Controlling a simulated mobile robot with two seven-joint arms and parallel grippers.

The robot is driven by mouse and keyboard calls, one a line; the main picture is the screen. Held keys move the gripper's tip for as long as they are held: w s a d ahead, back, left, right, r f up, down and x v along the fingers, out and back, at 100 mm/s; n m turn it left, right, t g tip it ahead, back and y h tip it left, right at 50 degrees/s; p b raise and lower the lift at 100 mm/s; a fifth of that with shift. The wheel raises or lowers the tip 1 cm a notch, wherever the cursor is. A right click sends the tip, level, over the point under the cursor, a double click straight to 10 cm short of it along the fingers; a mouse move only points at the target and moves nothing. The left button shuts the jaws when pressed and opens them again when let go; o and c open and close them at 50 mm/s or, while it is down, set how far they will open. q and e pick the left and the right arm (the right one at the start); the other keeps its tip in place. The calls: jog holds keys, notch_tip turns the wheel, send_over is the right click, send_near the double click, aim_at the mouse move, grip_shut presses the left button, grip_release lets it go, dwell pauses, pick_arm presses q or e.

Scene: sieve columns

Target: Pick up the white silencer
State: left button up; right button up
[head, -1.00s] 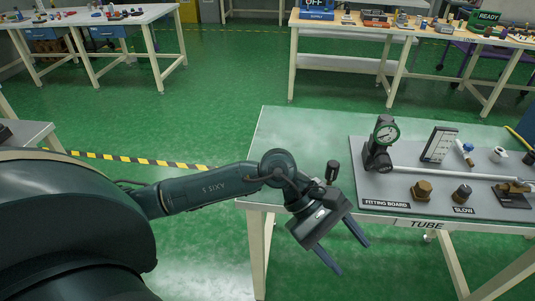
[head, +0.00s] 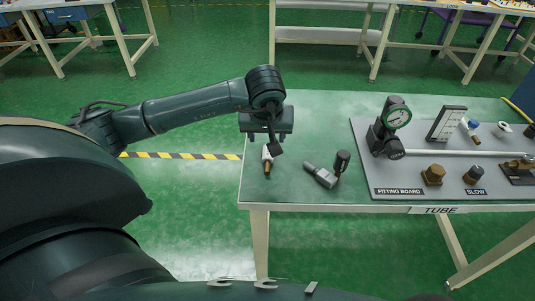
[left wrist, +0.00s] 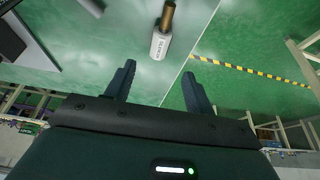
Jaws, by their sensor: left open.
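The white silencer (head: 267,156) lies on the green table top near its left end, its brass threaded end toward the front edge. In the left wrist view the white silencer (left wrist: 159,44) lies beyond the fingertips, roughly in line with the gap between them, brass end at the top. My left gripper (left wrist: 159,71) is open and empty, with the silencer outside its fingers. My right gripper is not in view.
A black-topped fitting (head: 342,162) and a grey metal part (head: 321,175) are close to the right of the silencer. The table's front edge (head: 330,207) is near.

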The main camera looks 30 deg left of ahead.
aim_at(268, 160)
pick_arm(q)
jog(key=p+x, duration=0.1)
jog(key=x, duration=0.8)
jog(key=shift+d+f, duration=0.1)
jog(key=shift+f, duration=0.05)
jog(key=shift+c, duration=0.2)
grip_shut()
jog(key=shift+s, duration=0.1)
dwell(0.5)
